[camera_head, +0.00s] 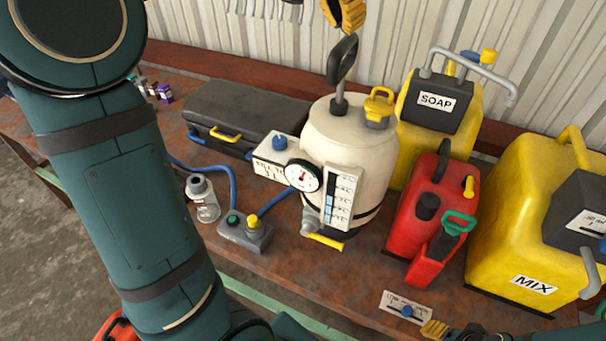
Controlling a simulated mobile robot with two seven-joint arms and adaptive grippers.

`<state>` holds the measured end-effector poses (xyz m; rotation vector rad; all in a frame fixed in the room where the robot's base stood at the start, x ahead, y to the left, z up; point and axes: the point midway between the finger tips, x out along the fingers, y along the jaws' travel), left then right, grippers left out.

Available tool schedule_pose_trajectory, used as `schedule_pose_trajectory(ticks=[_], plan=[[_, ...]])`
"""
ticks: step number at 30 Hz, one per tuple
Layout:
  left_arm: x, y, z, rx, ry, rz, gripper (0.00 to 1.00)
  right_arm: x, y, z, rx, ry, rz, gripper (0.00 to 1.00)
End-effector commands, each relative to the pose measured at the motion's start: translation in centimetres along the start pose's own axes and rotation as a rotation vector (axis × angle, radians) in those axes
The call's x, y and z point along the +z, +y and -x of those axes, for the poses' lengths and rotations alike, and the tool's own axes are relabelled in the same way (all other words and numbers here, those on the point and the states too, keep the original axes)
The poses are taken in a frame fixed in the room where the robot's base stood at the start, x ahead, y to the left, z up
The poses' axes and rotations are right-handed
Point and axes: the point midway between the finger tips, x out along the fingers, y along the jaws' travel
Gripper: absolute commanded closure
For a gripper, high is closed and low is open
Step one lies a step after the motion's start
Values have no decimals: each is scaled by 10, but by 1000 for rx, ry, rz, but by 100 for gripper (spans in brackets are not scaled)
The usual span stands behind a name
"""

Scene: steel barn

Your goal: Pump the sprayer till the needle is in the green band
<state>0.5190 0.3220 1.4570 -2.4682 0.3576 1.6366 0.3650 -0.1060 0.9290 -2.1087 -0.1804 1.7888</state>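The cream sprayer tank (376,172) stands upright on the rusty bench. Its black loop pump handle (342,58) stands above the lid on a short grey rod (340,104). The round white pressure gauge (303,176) is on the tank's front left; its needle and any green band are too small to read surely. My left gripper (343,12) shows only as yellow ribbed, black-backed fingers at the top edge, just above the handle and apparently apart from it; the rest is cut off. My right gripper (436,328) shows only a yellow fingertip at the bottom edge.
A red can (405,208), yellow SOAP (468,105) and MIX (510,225) containers stand right of the tank. A black case (250,112), glass jar (207,208) and grey control box (240,239) with blue hoses lie left. A slider card (394,299) lies in front.

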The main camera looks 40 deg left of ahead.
Motion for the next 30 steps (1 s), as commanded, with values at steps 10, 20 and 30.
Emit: schedule_pose_trajectory(ticks=[10,20,30], plan=[[4,0,-9,0,0,0,100,1,3,-3,-7,-3,3,53],[10,0,-23,0,0,0,100,2,7,-13,-6,-1,1,53],[16,0,-38,1,-2,0,100,4,11,-24,-5,0,0,53]])
